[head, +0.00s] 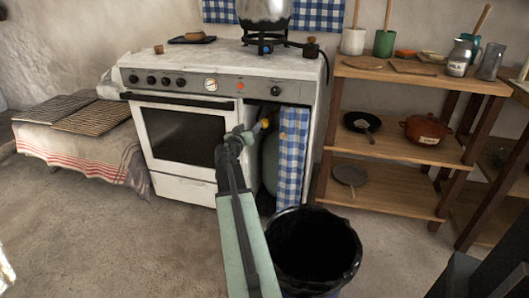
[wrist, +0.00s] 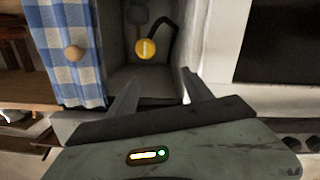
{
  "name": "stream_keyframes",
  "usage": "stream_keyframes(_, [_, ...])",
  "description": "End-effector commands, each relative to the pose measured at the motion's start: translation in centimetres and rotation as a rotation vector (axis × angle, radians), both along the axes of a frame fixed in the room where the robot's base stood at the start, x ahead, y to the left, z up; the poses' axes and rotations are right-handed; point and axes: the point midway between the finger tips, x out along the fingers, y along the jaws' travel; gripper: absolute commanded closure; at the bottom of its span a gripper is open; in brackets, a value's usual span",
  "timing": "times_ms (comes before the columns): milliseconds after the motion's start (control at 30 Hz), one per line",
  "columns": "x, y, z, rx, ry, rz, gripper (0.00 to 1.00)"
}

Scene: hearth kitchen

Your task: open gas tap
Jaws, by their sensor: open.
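The gas tap shows in the wrist view as a round yellow knob (wrist: 146,48) with a pale upright bar on its face, beside a black hose (wrist: 165,30). In the head view a small yellow part of the tap (head: 266,123) shows in the open compartment, just beyond my gripper (head: 243,132). In the wrist view my gripper (wrist: 159,78) is open and empty, its two fingers spread in front of the compartment. The knob lies ahead of the fingers, nearer the left one, and looks apart from both. A green gas bottle (head: 270,160) stands partly hidden inside the compartment.
A blue checked curtain (head: 293,155) hangs at the compartment's right side in the head view. The white stove (head: 185,140) with its oven is on the left. A black bucket (head: 312,250) stands on the floor close to my arm. Wooden shelves (head: 400,150) are at right.

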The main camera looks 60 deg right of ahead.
Motion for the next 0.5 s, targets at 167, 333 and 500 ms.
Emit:
stream_keyframes(167, [-1.9, -3.5, -4.1, -0.060, -0.014, 0.017, 0.41])
stream_keyframes(333, [-2.4, -4.1, -3.9, -0.072, -0.015, 0.025, 0.41])
stream_keyframes(500, [-2.1, -4.7, -3.7, -0.072, -0.015, 0.024, 0.41])
